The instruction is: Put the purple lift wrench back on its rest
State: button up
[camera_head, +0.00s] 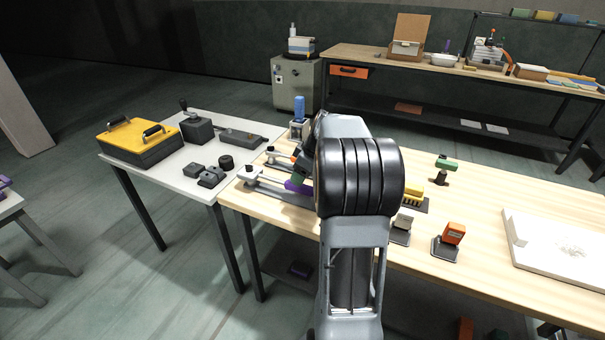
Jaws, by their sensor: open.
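A purple piece (298,187), which looks like the lift wrench, shows just left of my arm, low over the wooden table (480,215). Its right part is hidden behind my arm, so I cannot tell whether it touches the table or a rest. My gripper (301,168) is a dark shape partly hidden behind my arm, close above the purple piece. It is open; its fingertips are not clearly visible. I cannot make out the wrench's rest for certain.
Metal rails with white knobs (250,172) lie left of my gripper. A blue-topped device (299,112) stands behind. Right are a yellow block (412,193), an orange block (453,233) and a white slab (560,246). A grey table (214,153) adjoins at left.

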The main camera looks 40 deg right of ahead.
jog(key=shift+r+p, duration=0.4)
jog(key=shift+r, duration=0.3)
jog(key=shift+s+d+r, duration=0.1)
jog(key=shift+s+r, duration=0.05)
jog(key=shift+r, duration=0.4)
jog(key=p+v, duration=0.1)
jog(key=v, duration=1.1)
jog(key=shift+s+r, duration=0.25)
jog(key=shift+d, duration=0.15)
